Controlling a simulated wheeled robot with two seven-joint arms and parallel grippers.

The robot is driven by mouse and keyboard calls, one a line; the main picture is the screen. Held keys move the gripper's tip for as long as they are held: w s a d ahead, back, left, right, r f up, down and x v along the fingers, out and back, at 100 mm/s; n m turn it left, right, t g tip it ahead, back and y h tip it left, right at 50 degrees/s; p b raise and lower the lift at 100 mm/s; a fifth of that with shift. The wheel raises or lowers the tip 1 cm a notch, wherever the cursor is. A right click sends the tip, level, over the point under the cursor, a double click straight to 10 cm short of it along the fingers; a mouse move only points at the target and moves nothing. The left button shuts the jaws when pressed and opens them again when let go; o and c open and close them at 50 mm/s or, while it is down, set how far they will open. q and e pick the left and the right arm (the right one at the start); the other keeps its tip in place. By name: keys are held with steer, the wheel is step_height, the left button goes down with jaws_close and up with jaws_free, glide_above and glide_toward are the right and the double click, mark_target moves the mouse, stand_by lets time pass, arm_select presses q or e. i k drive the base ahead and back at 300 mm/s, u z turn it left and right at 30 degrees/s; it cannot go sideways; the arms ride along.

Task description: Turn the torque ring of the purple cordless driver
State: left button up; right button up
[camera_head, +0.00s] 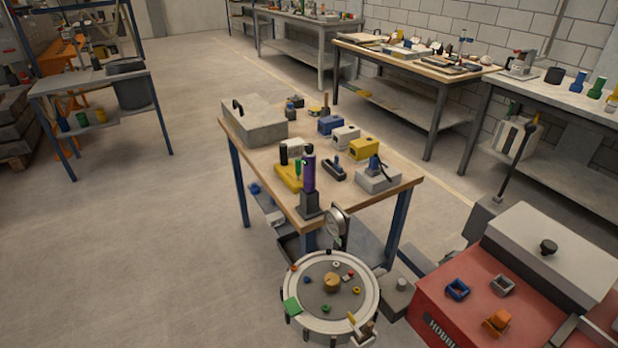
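The purple cordless driver (309,175) stands upright near the front corner of the wooden-topped workbench (349,196). Its lower end meets a dark grey block (310,205); I cannot tell whether this is part of the driver or a stand. The torque ring is too small to make out. A yellow holder (288,178) with a black and a green upright piece sits just left of the driver. Neither of my grippers shows in this view.
A grey case (252,124) and several coloured boxes fill the bench's back and right. A round dial (336,222) stands at the front edge, above a round tray (290,303) with small parts. A red cabinet (470,300) is at lower right. The left floor is clear.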

mark_target(308, 148)
steer(key=u, duration=0.45)
steer(key=k, duration=0.55)
steer(key=u, duration=0.9)
steer(key=i, duration=1.6)
steer(key=z, duration=1.1)
